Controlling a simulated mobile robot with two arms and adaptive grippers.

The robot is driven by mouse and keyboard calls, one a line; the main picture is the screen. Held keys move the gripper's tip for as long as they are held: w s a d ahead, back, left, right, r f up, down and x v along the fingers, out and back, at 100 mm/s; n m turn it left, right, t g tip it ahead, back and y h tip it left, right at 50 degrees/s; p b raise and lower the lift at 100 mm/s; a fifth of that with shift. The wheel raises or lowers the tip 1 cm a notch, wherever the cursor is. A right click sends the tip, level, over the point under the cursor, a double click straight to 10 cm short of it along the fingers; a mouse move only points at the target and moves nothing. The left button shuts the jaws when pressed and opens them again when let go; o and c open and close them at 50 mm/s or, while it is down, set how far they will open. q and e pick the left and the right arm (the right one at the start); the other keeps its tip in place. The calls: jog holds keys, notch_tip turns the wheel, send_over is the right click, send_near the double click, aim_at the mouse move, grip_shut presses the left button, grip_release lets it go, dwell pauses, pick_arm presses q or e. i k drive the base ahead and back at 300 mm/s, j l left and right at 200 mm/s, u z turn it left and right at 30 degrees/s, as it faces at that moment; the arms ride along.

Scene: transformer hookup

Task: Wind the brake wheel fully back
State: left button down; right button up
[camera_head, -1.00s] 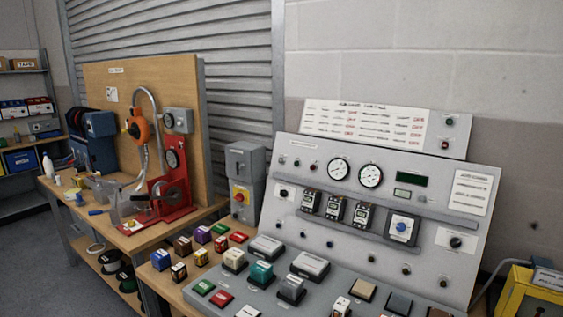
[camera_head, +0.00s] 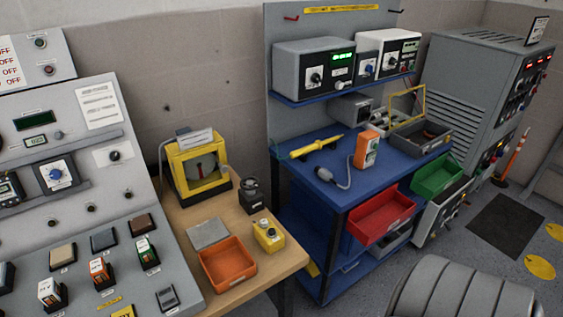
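I cannot pick out a brake wheel for certain in the head view. A yellow-framed box (camera_head: 196,168) with a dark round face stands on the wooden bench, left of centre. A small yellow control box (camera_head: 268,236) with round buttons stands in front of it, to the right. The grey control panel (camera_head: 85,150) at the left carries small knobs, including a blue one (camera_head: 55,174). Neither of my grippers is in view.
An orange tray (camera_head: 228,265) lies near the wooden bench's front edge. The blue workbench (camera_head: 375,165) holds instruments, with a red bin (camera_head: 381,217) and a green bin (camera_head: 437,177) below. A grey cabinet (camera_head: 470,80) stands right. A large ribbed grey shape (camera_head: 465,292) fills the bottom right.

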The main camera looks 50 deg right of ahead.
aim_at(250, 184)
jog(key=z, duration=1.2)
